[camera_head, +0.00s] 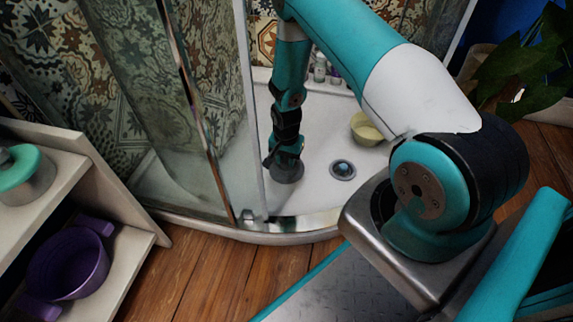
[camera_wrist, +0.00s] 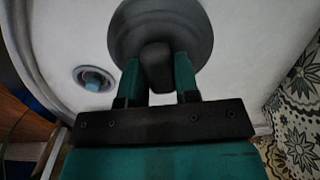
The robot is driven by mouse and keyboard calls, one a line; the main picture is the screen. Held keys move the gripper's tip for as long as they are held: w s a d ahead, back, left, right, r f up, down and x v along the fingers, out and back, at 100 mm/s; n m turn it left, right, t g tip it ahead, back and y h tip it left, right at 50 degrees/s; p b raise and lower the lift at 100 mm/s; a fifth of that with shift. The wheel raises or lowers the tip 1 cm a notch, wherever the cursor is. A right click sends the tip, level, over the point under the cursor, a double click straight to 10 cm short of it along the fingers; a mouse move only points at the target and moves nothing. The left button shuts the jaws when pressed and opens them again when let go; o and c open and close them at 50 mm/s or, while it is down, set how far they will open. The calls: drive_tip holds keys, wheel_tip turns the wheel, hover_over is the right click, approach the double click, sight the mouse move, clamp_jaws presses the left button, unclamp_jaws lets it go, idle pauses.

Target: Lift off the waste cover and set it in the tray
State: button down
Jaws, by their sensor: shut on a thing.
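The waste cover (camera_wrist: 190,30) is a grey round disc with a dark knob (camera_wrist: 157,62) in its middle. My gripper (camera_wrist: 157,75) is shut on the knob, one teal finger on each side. In the head view, the cover (camera_head: 287,172) is under my gripper (camera_head: 284,157), low over the white shower tray (camera_head: 315,192). I cannot tell whether it touches the tray floor. The uncovered waste (camera_head: 342,170), a metal ring with a bluish centre, lies right of the cover. It also shows in the wrist view (camera_wrist: 93,79), left of the cover.
A yellow bowl (camera_head: 367,130) and small bottles (camera_head: 320,70) stand farther back in the shower. A glass panel (camera_head: 205,110) with a metal frame is close on the left. A shelf (camera_head: 130,245) holds a purple pot (camera_head: 68,263). Bare tray floor lies around the waste.

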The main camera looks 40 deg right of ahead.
drive_tip(key=shift+p, duration=0.35)
drive_tip(key=shift+f+b, duration=1.5)
drive_tip(key=shift+f, duration=1)
drive_tip(key=shift+f, duration=0.55)
idle(0.3)
drive_tip(key=c, duration=0.8)
unclamp_jaws()
drive_tip(key=shift+r+p, duration=3.65)
drive_tip(key=shift+r, duration=0.4)
